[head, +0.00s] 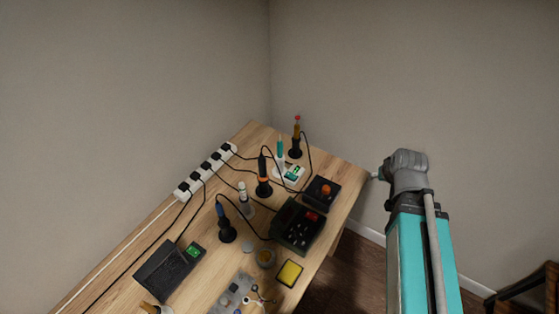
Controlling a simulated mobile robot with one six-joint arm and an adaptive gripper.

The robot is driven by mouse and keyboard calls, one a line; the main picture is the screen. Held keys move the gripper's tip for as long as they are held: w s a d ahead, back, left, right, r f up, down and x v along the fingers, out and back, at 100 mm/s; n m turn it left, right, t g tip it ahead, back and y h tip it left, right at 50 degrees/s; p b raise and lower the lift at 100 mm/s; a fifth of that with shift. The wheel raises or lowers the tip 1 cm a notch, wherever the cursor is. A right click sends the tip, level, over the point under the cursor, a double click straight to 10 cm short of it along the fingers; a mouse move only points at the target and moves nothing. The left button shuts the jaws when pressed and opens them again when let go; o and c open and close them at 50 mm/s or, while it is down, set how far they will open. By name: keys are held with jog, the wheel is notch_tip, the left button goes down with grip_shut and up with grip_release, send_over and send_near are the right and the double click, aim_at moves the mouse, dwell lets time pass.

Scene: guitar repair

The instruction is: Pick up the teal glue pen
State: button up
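The teal glue pen (280,149) stands upright at the back of the workbench (218,265), in the head view. Its lower end is at a white station (289,174) with a small green display. Whether the pen sits in a holder there is too small to tell. My teal and grey arm rises on the right, beyond the bench's right edge and apart from the pen. I cannot make out my gripper's fingers in this view.
A dark box (298,226) stands in front. Walls close the back.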

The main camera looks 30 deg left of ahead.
jog(key=a+f+n+t+y+b, duration=0.25)
jog(key=a+b, duration=0.25)
jog(key=a, duration=0.8)
jog(key=n+t+y+b, duration=0.2)
jog(key=n+y+b, duration=0.1)
jog(key=y+b, duration=0.2)
send_near(281, 147)
jog(key=r+v, duration=0.1)
jog(key=v, duration=0.2)
jog(key=shift+w+a+f+m, duration=0.15)
jog(key=shift+a+f+m, duration=0.1)
jog(key=shift+f, duration=0.05)
jog(key=shift+b+x, duration=1.5)
jog(key=shift+x, duration=2.85)
jog(key=shift+f, duration=0.15)
jog(key=shift+h, duration=0.25)
jog(key=shift+b+x, duration=1)
jog(key=shift+x, duration=1.5)
grip_shut()
